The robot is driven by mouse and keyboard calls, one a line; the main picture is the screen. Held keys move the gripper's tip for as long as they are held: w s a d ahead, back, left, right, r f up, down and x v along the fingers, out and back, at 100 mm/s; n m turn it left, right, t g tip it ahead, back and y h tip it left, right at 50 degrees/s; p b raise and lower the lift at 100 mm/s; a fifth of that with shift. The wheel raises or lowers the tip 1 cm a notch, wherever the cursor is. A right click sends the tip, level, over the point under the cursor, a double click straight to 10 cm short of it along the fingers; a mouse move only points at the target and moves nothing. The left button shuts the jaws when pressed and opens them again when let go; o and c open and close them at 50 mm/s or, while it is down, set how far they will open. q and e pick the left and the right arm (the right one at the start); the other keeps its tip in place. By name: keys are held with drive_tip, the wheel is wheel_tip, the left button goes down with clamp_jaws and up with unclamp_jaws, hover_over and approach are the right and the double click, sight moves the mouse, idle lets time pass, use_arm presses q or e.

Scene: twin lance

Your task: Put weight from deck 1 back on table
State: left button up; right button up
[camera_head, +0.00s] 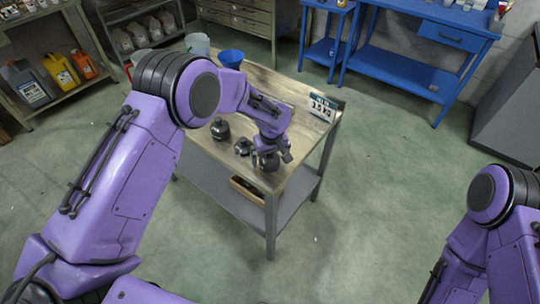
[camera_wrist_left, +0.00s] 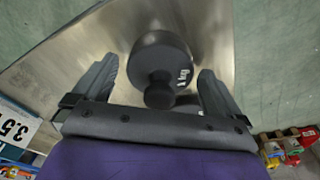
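A dark weight (camera_wrist_left: 160,60) marked "kg" stands on the bare metal top in the left wrist view, between the fingers of my left gripper (camera_wrist_left: 158,72). The fingers are spread, with a gap on either side of it. In the head view my left gripper (camera_head: 271,150) is over the near right corner of the table (camera_head: 285,85), with a dark weight (camera_head: 268,163) under it. Two more dark weights, a larger one (camera_head: 220,129) and a smaller one (camera_head: 243,147), stand to its left. I cannot tell which part is deck 1. My right gripper is out of view.
A "3.5 KG" sign (camera_head: 322,107) stands at the table's right edge. A blue bowl (camera_head: 231,58) and a pale bucket (camera_head: 197,44) are at its far end. A wooden box (camera_head: 247,190) is on its lower shelf. The floor to the right is clear.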

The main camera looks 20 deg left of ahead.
sight(271, 155)
use_arm(q)
drive_tip(key=shift+r, duration=0.15)
wheel_tip(271, 155, up, 12)
drive_tip(key=s, duration=0.1)
drive_tip(key=shift+d+b, duration=0.4)
drive_tip(key=shift+d, duration=0.05)
drive_tip(key=shift+s, duration=0.1)
